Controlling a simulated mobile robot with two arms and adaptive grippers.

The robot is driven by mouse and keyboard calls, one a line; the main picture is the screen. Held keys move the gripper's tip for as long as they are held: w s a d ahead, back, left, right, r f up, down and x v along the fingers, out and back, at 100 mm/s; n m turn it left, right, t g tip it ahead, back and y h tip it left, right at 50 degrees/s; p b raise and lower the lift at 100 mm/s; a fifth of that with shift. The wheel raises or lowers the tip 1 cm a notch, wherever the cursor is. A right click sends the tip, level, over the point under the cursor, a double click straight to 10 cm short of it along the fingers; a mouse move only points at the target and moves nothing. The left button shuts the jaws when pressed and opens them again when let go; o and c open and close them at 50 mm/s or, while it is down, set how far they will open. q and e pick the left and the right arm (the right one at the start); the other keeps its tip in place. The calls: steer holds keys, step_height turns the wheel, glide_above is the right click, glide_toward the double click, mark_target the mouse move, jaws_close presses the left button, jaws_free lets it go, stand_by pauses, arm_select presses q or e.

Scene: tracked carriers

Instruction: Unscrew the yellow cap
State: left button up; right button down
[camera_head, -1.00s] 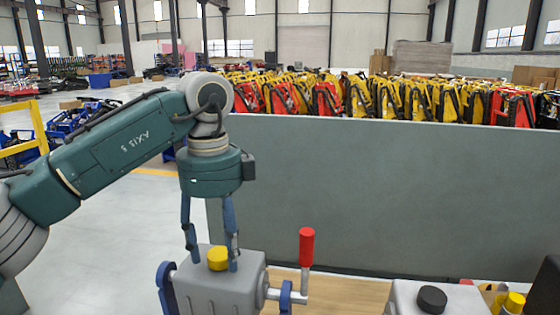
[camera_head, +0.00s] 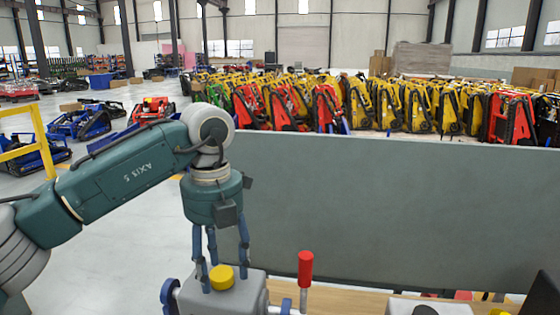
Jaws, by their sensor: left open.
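The yellow cap (camera_head: 222,278) sits on top of a grey box-shaped unit (camera_head: 243,300) at the bottom of the head view. My left gripper (camera_head: 225,280) points straight down over the unit. It is open, with its blue-grey fingers apart on either side of the cap. From this view I cannot tell whether a finger touches the cap. My right gripper is not in view.
A red-handled lever (camera_head: 305,268) stands upright at the unit's right. Another grey unit with a black cap (camera_head: 425,311) is at the lower right on the wooden table (camera_head: 345,302). A grey panel (camera_head: 380,215) stands behind; tracked carriers fill the floor beyond.

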arm_select(q)
steer(key=m, duration=0.4)
steer(key=shift+m+p, duration=0.3)
steer(key=shift+p, duration=0.05)
steer(key=m+p, duration=0.1)
steer(key=m, duration=0.2)
steer(key=shift+m, duration=0.4)
steer(key=m, duration=0.5)
steer(key=shift+m+p, duration=0.35)
steer(key=shift+m, duration=0.05)
steer(key=shift+c, duration=0.3)
steer(key=c, duration=1)
steer(key=shift+o, duration=0.2)
